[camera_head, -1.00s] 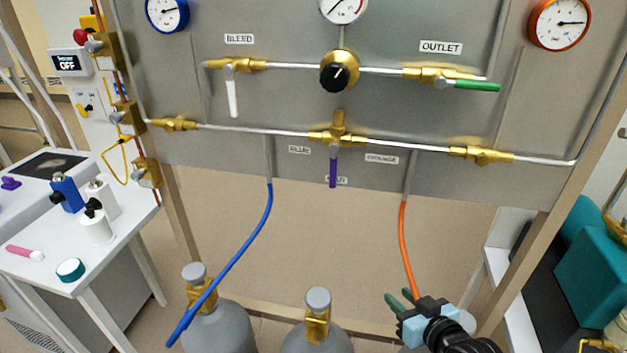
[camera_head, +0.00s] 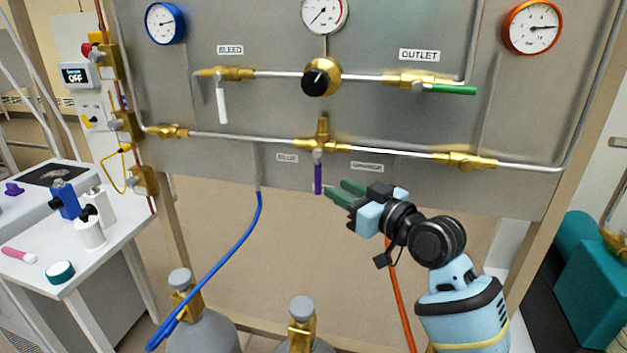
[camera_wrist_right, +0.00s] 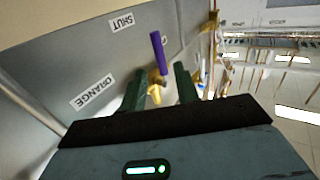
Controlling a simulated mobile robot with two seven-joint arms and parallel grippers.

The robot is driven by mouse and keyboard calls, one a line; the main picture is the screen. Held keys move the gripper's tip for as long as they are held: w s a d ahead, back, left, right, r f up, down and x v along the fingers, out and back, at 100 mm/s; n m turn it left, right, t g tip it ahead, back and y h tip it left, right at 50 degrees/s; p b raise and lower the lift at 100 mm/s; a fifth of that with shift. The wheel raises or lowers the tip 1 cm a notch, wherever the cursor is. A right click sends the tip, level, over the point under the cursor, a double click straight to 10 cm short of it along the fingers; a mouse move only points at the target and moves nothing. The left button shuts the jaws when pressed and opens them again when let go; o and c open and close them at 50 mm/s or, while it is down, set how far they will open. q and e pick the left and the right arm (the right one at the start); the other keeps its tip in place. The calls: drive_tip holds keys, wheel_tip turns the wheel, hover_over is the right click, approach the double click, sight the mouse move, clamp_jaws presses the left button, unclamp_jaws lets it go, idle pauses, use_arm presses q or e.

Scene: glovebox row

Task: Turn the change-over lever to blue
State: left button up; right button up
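The change-over lever (camera_head: 318,178) has a purple handle and hangs straight down from its brass valve (camera_head: 322,145) on the grey panel. The BLUE label (camera_head: 287,158) is to its left and the ORANGE label (camera_head: 367,167) to its right. My right gripper (camera_head: 338,191) is just right of the handle's lower end, with its green fingers apart. In the right wrist view the purple handle (camera_wrist_right: 159,52) shows ahead, in the gap between the open fingers (camera_wrist_right: 158,80); I see no grip on it. My left gripper is out of view.
A blue hose (camera_head: 235,245) and an orange hose (camera_head: 400,290) hang below the panel; the orange one passes behind my right arm. The white bleed lever (camera_head: 222,106) and green outlet lever (camera_head: 453,90) are higher up. Gas cylinders (camera_head: 205,328) stand below.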

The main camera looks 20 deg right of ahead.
sight(320, 179)
drive_tip(key=shift+x, duration=3.85)
clamp_jaws()
